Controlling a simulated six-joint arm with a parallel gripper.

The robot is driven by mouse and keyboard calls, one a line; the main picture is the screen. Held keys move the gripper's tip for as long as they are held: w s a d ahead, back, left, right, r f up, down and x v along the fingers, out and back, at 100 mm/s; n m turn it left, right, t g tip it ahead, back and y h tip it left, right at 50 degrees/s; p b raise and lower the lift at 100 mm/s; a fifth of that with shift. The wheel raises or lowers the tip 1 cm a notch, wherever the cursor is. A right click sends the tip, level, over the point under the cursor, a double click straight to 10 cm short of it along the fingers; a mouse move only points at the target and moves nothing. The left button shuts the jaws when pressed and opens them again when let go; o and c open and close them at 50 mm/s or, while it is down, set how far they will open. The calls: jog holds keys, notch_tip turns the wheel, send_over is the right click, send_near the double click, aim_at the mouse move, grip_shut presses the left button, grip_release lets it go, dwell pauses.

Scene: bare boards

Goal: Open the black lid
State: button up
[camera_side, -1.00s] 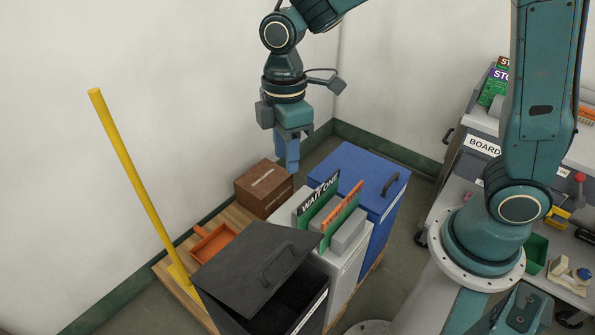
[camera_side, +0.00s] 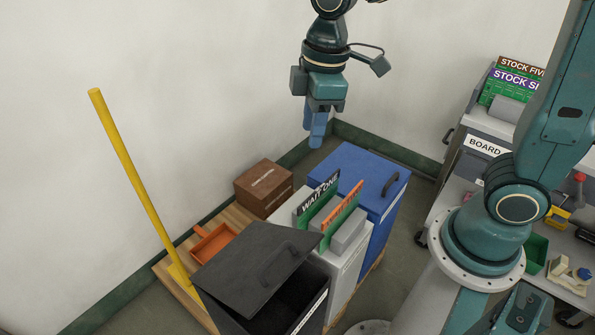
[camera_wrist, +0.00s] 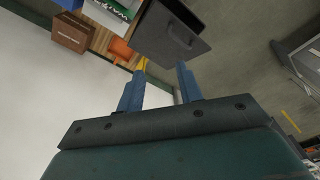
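The black lid (camera_side: 235,272) is tilted on top of the black bin (camera_side: 312,309) in the side view. It stands ajar, with a dark gap showing on the side toward my base. Its handle (camera_side: 278,262) is on the upper face. The lid also shows at the top of the wrist view (camera_wrist: 150,35). My gripper (camera_side: 315,135) is high up, beyond the bins from the side camera, well apart from the lid. In the wrist view its two blue fingers (camera_wrist: 160,72) are spread with nothing between them.
A grey bin (camera_side: 350,268) with upright signs and a blue-lidded bin (camera_side: 350,168) stand beside the black bin. A brown box (camera_side: 264,188), an orange dustpan (camera_side: 213,243) and a leaning yellow pole (camera_side: 135,175) are on the wall side. A cart (camera_side: 470,165) stands at right.

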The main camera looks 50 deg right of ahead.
jog(key=shift+a+f, duration=0.1)
grip_shut()
jog(key=s+a+f+n, duration=0.1)
jog(key=a+f+n, duration=0.5)
jog(key=f+n, duration=0.3)
jog(key=a+f+n, duration=0.6)
jog(key=f+n, duration=0.3)
jog(key=n, duration=0.8)
jog(key=shift+s+a+f+h, duration=0.15)
jog(key=shift+s+f+h, duration=0.15)
jog(key=shift+s+h, duration=0.1)
